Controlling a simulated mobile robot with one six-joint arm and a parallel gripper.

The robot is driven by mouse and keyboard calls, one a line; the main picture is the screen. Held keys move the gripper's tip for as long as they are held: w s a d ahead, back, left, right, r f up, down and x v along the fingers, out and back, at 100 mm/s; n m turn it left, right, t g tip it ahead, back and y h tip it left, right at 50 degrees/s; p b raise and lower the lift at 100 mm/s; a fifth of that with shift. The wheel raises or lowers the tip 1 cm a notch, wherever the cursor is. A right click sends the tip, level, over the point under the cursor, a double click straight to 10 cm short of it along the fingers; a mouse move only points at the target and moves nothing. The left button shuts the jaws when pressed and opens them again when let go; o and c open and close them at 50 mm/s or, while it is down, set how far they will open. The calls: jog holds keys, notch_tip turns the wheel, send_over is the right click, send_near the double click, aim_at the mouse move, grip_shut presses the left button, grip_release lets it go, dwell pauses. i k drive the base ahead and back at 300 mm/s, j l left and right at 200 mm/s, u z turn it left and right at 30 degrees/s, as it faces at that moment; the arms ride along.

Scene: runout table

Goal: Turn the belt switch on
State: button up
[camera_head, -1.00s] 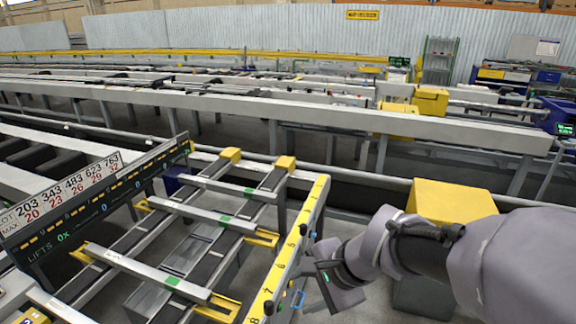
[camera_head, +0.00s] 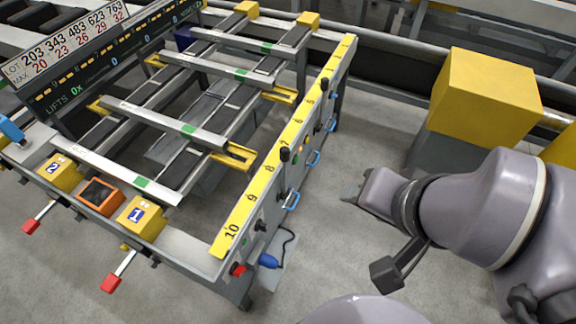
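The side panel (camera_head: 275,205) under the yellow numbered rail carries several controls. A black knob (camera_head: 285,154) stands near a green light and an orange light. A small black switch (camera_head: 261,226) sits lower on the panel. A red switch (camera_head: 237,269) is at the near corner beside a blue plug (camera_head: 268,261). I cannot tell which control is the belt switch or how it is set. My gripper (camera_head: 352,192) is to the right of the panel, apart from it, above the floor. Its fingers are too small and turned away to tell whether they are open.
Blue handles (camera_head: 291,201) stick out from the panel. Yellow boxes marked 1 (camera_head: 138,217) and 2 (camera_head: 60,172) and red-tipped levers (camera_head: 111,284) line the table's front. The floor (camera_head: 335,235) between panel and arm is clear.

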aim_at(236, 270)
jog(key=j+u, duration=0.1)
jog(key=u, duration=0.35)
jog(key=k+j+u, duration=0.1)
jog(key=u, duration=0.35)
jog(key=j+u, duration=0.1)
jog(key=u, duration=0.35)
jog(key=k+z, duration=0.15)
jog(key=z, duration=0.25)
jog(key=k+j+z, duration=0.1)
jog(key=z, duration=0.35)
jog(key=k+l+z, duration=0.1)
jog(key=z, duration=0.3)
jog(key=k, duration=0.1)
